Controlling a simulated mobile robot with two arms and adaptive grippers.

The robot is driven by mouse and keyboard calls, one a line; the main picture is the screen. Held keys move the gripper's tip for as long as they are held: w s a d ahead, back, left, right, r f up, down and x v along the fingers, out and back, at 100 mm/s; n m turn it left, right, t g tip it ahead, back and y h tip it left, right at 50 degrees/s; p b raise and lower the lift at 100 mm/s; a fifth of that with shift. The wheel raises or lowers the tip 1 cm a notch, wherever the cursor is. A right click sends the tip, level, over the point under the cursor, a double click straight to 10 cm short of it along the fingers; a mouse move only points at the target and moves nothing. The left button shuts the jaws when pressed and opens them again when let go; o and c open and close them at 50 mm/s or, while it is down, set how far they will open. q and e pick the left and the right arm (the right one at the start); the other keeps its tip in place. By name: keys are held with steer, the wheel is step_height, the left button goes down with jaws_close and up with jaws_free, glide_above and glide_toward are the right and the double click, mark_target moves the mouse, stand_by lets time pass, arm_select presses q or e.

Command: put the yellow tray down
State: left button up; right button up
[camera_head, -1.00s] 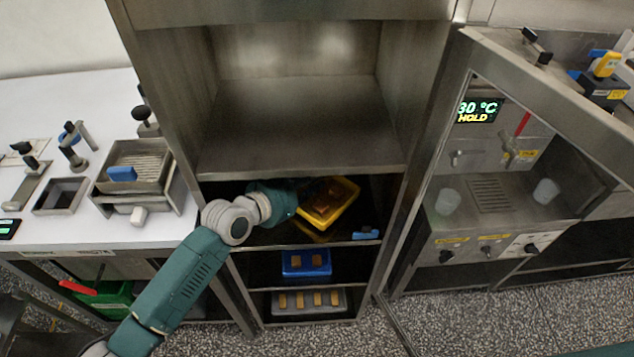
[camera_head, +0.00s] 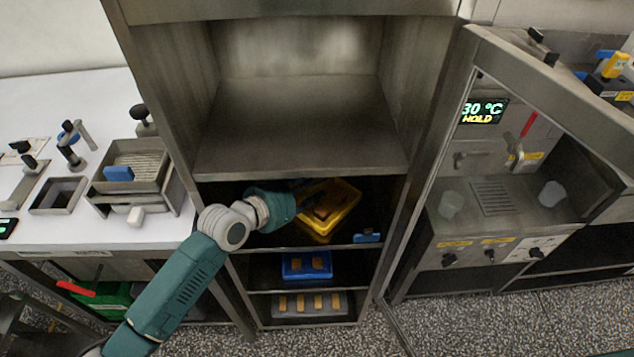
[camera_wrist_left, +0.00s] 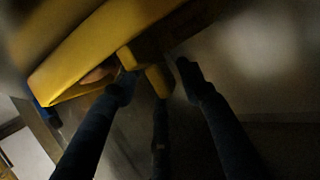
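The yellow tray (camera_head: 351,212) is inside the dark upper bay of the cabinet's lower part, turned at an angle, with brownish pieces in it. Its underside is close to the bay's floor; contact is not clear. My left gripper (camera_wrist_left: 154,76) is at the tray's left side; in the head view its fingers are lost in shadow. In the left wrist view, its dark fingers stand on either side of a yellow tab (camera_wrist_left: 158,83) of the tray. Whether they press on it is too dim to tell. My right gripper is out of view.
A small blue item (camera_head: 367,238) sits at the bay's front edge, right of the tray. Below are a blue tray (camera_head: 306,274) and a grey tray (camera_head: 330,313) with pieces. The wide shelf above (camera_head: 300,130) is empty. An open-fronted machine (camera_head: 490,250) stands right.

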arm_select(q)
steer(key=v, duration=0.6)
steer(key=shift+s+a, duration=0.2)
steer(key=shift+a, duration=0.05)
